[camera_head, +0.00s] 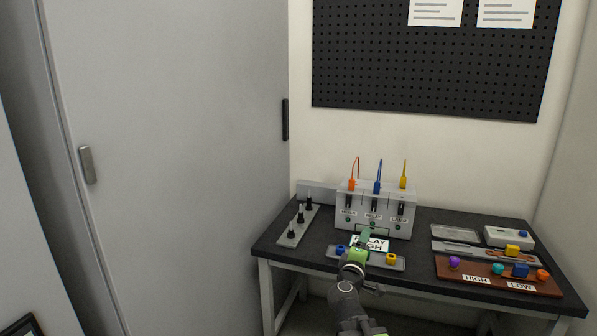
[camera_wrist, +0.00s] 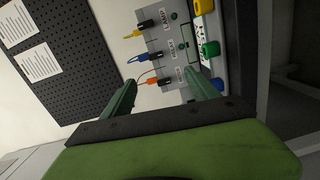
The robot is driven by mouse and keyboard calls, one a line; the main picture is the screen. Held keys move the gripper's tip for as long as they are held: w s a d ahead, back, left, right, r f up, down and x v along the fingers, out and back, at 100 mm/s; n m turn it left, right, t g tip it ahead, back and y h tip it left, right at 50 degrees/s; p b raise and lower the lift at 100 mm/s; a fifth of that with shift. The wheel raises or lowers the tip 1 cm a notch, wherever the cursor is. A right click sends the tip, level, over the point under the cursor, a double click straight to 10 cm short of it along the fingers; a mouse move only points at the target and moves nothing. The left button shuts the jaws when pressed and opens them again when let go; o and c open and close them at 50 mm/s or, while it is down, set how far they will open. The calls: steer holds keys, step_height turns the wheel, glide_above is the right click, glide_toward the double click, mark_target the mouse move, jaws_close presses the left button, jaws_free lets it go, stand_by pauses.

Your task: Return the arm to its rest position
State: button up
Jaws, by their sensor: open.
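My gripper (camera_head: 366,236) reaches over the front of the dark bench in the head view. Its two green fingers stand apart with nothing held between them in the wrist view (camera_wrist: 161,78). Beyond them is a grey relay box (camera_head: 374,212) with orange, blue and yellow plugs on top; it also shows, turned sideways, in the wrist view (camera_wrist: 168,40). A grey strip (camera_head: 376,262) in front of the box carries a blue piece (camera_head: 340,249) and a yellow piece (camera_head: 391,258). The wrist view also shows a green piece (camera_wrist: 210,48) there. My arm hides part of the strip.
The dark bench (camera_head: 425,218) also holds a grey plate with black knobs (camera_head: 297,226) at left. At right are a brown tray (camera_head: 500,281) with coloured pieces and HIGH and LOW labels, and a pale box (camera_head: 507,237). A pegboard (camera_head: 425,60) hangs behind. A large grey door (camera_head: 180,150) stands left.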

steer(key=s+d+f+m+g, duration=0.4)
steer(key=f+m, duration=0.1)
steer(key=f, duration=0.2)
steer(key=s+d+f+m+g, duration=0.4)
steer(key=d+f+m, duration=0.1)
steer(key=f, duration=0.1)
steer(key=s+a+f+m+g+y, duration=0.3)
steer(key=s+a+f+g+y, duration=0.45)
steer(key=s+a+f, duration=0.4)
step_height(320, 180, up, 22)
steer(key=s+p, duration=0.3)
steer(key=p, duration=1.7)
steer(key=shift+a+g+h, duration=0.25)
steer(key=shift+g+h, duration=0.1)
